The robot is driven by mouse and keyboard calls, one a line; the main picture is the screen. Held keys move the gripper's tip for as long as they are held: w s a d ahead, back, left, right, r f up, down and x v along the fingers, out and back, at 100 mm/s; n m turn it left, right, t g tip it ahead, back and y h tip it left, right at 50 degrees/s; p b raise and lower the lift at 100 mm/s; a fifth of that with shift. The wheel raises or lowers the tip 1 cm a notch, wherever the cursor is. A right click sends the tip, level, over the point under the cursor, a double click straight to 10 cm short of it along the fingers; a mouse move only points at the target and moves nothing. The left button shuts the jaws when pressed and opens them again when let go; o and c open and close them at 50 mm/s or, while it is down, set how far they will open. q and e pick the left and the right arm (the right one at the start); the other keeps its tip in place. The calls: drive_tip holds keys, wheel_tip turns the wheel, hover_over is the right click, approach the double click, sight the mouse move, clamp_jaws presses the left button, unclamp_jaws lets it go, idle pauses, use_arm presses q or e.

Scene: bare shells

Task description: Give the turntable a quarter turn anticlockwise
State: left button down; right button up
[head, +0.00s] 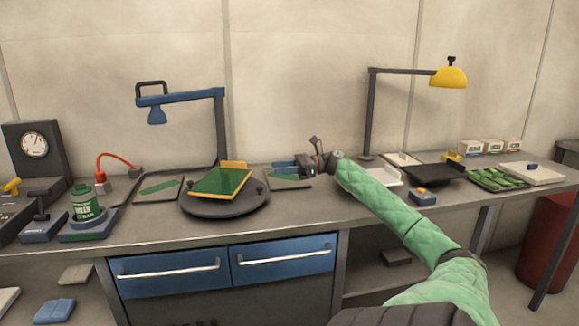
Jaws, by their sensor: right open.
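The turntable (222,209) is a dark round disc on the grey bench, left of the middle of the head view. A green board with a yellow edge (220,183) lies on it, with a yellow block at its back edge. A small dark knob stands up at the disc's right rim. My right gripper (310,165) is at the end of the green-sleeved arm, to the right of the turntable and apart from it. It is open, and I see nothing held between its fingers. My left gripper is out of view.
A blue lamp arm (190,97) rises behind the turntable. A yellow lamp (449,77) stands at the right. A green can (86,204) stands on the left. A tray of green pieces (497,179) lies at the right. The bench front before the turntable is clear.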

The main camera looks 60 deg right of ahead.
drive_tip(key=shift+s+d+r, duration=0.1)
drive_tip(key=shift+s+r, duration=0.3)
drive_tip(key=shift+s, duration=0.3)
drive_tip(key=shift+s+d+r, duration=0.1)
drive_tip(key=shift+s+r, duration=0.3)
drive_tip(key=shift+s, duration=0.3)
